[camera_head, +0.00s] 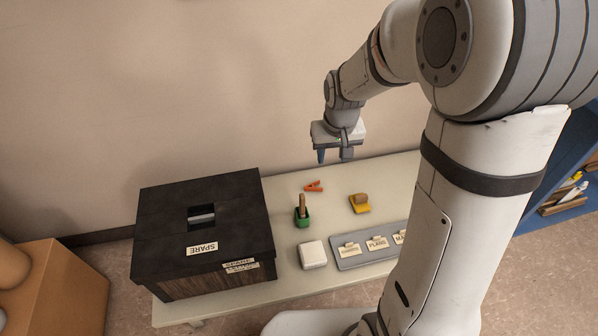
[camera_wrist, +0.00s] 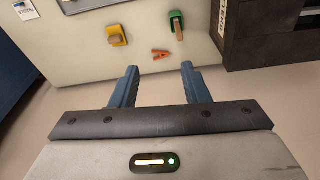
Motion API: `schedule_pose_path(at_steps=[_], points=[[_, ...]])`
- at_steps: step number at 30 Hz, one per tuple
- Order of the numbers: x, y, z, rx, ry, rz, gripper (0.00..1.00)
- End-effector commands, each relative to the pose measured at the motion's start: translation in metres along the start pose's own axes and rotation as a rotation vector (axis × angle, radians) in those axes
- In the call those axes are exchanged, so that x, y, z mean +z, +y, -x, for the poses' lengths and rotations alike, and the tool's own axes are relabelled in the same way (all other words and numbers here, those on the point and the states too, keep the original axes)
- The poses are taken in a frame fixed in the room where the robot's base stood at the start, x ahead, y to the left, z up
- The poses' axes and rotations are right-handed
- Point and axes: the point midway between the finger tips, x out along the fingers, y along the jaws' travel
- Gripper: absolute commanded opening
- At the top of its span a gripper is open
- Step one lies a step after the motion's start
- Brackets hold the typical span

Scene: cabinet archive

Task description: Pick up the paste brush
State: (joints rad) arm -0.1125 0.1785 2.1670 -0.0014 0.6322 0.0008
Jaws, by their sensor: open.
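The likely paste brush is an upright wooden handle (camera_head: 302,201) standing in a small green base or pot (camera_head: 302,218) on the table. In the wrist view the handle (camera_wrist: 178,30) and green part (camera_wrist: 175,17) lie at the top, right of centre. I cannot tell whether handle and green part are one piece. My gripper (camera_head: 335,156) is open and empty, high above the table's back edge, apart from every object. In the wrist view its two blue fingers (camera_wrist: 159,70) are spread, with the table's edge and floor beyond them.
An orange clip-like piece (camera_head: 314,186) and a yellow block with a wooden top (camera_head: 360,203) lie nearby on the pale table (camera_head: 283,190). A white block (camera_head: 312,254) and a grey labelled tray (camera_head: 350,262) are in front. A black box (camera_head: 160,210) stands left.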

Motion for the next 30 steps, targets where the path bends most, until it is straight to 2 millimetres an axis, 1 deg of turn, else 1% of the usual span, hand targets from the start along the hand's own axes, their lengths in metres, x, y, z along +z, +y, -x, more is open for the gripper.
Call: schedule_pose_path(at_steps=[1, 2, 3, 5, 6, 9, 12, 15, 24, 28, 30], points=[[-0.006, -0.006, -0.056, -0.002, -0.015, 0.012, 0.42], [-0.012, -0.010, -0.077, -0.003, -0.018, 0.019, 0.42], [-0.018, -0.015, -0.105, -0.005, -0.022, 0.028, 0.42], [-0.027, -0.021, -0.146, -0.006, -0.028, 0.040, 0.42], [-0.031, -0.026, -0.171, -0.008, -0.030, 0.047, 0.42], [-0.039, -0.036, -0.225, -0.010, -0.037, 0.063, 0.42], [-0.043, -0.043, -0.261, -0.012, -0.040, 0.074, 0.42], [-0.045, -0.047, -0.280, -0.012, -0.043, 0.081, 0.42], [-0.045, -0.050, -0.314, -0.013, -0.044, 0.084, 0.42], [-0.045, -0.052, -0.324, -0.013, -0.043, 0.085, 0.42], [-0.046, -0.054, -0.334, -0.013, -0.043, 0.085, 0.42]])
